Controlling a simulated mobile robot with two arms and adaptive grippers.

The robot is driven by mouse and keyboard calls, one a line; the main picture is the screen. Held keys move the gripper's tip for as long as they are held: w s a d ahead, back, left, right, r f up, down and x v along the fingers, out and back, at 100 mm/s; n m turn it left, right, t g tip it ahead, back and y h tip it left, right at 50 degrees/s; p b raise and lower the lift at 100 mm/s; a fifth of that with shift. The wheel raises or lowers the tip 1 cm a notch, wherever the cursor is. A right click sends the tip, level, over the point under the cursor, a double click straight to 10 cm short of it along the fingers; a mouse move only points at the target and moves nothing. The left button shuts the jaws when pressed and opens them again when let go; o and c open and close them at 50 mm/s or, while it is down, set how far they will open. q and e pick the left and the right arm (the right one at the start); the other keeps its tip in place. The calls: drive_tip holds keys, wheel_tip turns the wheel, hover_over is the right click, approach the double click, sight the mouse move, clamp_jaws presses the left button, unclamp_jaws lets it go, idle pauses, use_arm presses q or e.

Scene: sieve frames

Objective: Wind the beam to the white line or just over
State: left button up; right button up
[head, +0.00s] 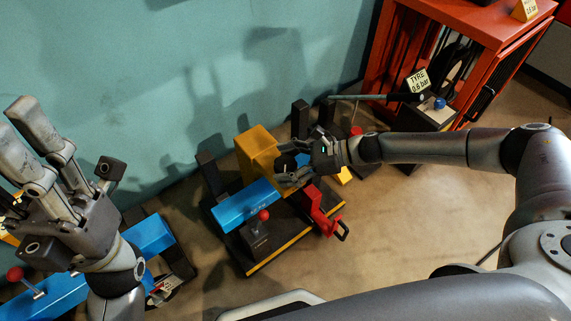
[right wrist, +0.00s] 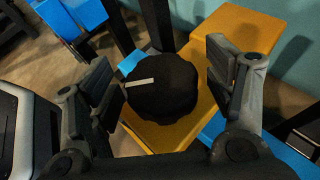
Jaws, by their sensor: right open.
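A blue beam (head: 240,206) lies on a dark base in the middle of the head view, running into a yellow block (head: 258,150). The right wrist view shows a black round knob (right wrist: 165,95) with a pale bar mark on its face, in front of the yellow block (right wrist: 250,28). My right gripper (head: 290,172) is open; in the wrist view its fingers (right wrist: 160,75) stand on both sides of the knob, with gaps visible. I cannot make out a white line on the beam. My left gripper (head: 70,140) is open and empty at the left.
A red ball lever (head: 264,215) and a red handle (head: 325,212) sit on the same base. Another blue beam (head: 148,237) lies at lower left.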

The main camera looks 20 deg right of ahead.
drive_tip(key=shift+c, duration=0.2)
drive_tip(key=c, duration=1)
drive_tip(key=shift+m+t, duration=0.4)
drive_tip(key=shift+t, duration=0.1)
